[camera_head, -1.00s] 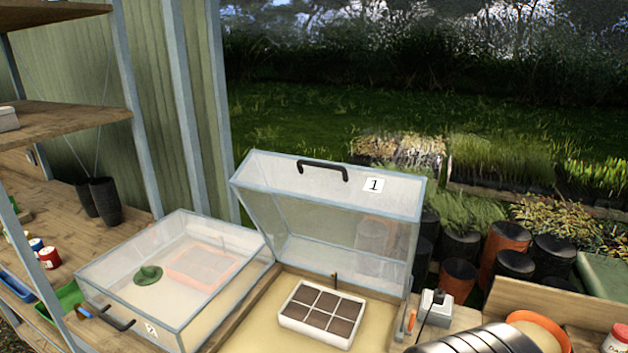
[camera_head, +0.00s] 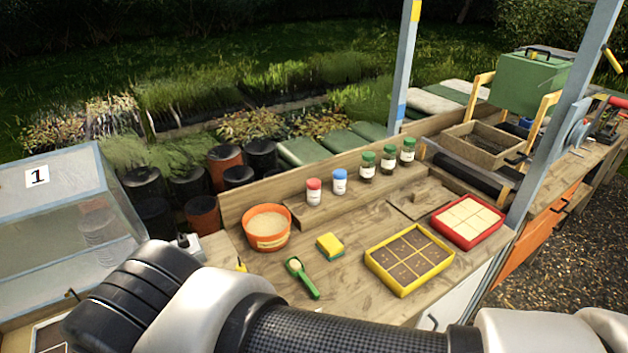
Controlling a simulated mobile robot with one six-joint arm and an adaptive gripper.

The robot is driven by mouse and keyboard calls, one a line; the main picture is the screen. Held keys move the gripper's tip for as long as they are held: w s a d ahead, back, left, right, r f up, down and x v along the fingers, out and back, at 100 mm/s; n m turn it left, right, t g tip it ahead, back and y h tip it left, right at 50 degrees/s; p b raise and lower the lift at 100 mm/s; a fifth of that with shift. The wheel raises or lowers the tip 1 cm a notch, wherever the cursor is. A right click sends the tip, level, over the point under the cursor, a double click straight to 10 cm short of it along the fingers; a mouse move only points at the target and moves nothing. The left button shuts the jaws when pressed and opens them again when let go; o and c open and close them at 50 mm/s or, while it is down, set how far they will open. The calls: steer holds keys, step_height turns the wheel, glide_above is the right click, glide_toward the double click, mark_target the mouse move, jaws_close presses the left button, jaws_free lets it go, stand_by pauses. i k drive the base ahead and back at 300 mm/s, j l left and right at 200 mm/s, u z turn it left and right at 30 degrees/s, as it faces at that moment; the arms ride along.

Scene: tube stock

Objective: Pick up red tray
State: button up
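The red tray (camera_head: 497,238) lies flat on the right part of the wooden bench, near its front edge. It has several square cells with pale tan filling, and nothing covers it. My gripper's fingers do not show. My arm crosses the bottom of the head view, in front of the bench and well apart from the red tray.
A yellow tray (camera_head: 402,292) with brown-filled cells sits just left of the red tray. A green scoop (camera_head: 306,283), yellow sponge (camera_head: 330,246) and orange pot (camera_head: 267,242) lie farther left. Several capped jars (camera_head: 388,161) stand behind. A grey post (camera_head: 545,145) rises just right of the red tray.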

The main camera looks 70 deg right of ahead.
mark_target(466, 222)
steer(key=z, duration=3.5)
steer(key=i+l+u, duration=0.15)
steer(key=i+l, duration=0.4)
steer(key=i+l+u, duration=0.2)
steer(key=i+l, duration=0.4)
steer(key=i+l+u, duration=0.15)
steer(key=i+l, duration=0.4)
steer(key=l, duration=0.2)
